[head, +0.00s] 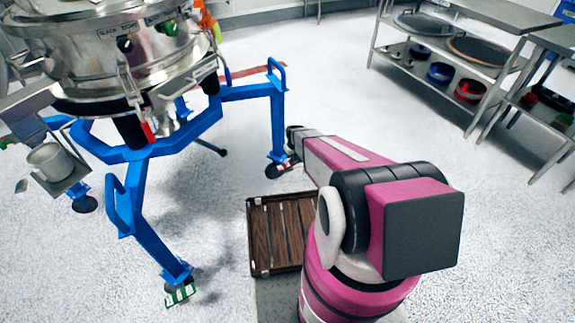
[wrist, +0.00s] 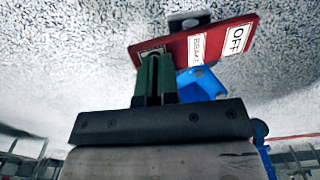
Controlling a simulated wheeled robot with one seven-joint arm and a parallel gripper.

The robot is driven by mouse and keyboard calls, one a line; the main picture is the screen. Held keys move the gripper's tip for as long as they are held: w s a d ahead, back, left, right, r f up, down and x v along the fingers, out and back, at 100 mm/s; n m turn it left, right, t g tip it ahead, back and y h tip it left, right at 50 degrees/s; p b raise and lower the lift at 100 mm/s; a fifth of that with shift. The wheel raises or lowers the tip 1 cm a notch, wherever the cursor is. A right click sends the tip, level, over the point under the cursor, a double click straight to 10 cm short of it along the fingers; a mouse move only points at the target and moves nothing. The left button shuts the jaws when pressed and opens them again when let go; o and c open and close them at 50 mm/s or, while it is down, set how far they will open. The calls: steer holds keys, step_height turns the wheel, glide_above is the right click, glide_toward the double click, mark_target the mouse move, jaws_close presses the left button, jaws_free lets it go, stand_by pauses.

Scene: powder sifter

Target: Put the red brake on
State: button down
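The red brake (wrist: 205,45) is a flat red pedal on a caster foot of the blue sifter frame. In the wrist view it shows a white "OFF" label at its right end and a smaller label mid-way. In the head view the red brake (head: 287,166) sits at the foot of the right rear leg, partly hidden by my arm. My gripper (wrist: 153,58) has its green fingers close together, with nothing seen between them. The fingertips overlap the pedal's left end, covering part of a label there; I cannot tell whether they touch.
The steel sifter (head: 110,50) stands on the blue frame (head: 150,150). A green brake (head: 180,293) is at its front foot. A brown slatted crate (head: 280,235) lies beside my arm. Metal shelves (head: 450,60) stand at the back right. Floor between is open.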

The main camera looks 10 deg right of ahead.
steer(key=shift+f, duration=0.6)
steer(key=shift+r, duration=3.55)
steer(key=s+r+m, duration=0.1)
steer(key=s+r, duration=0.9)
steer(key=r, duration=0.3)
steer(key=s+r+m, duration=0.2)
steer(key=s+r, duration=0.9)
steer(key=r, duration=0.2)
steer(key=shift+s+r+m, duration=0.15)
steer(key=shift+r+m, duration=0.05)
steer(key=shift+m, duration=0.1)
steer(key=shift+a, duration=0.1)
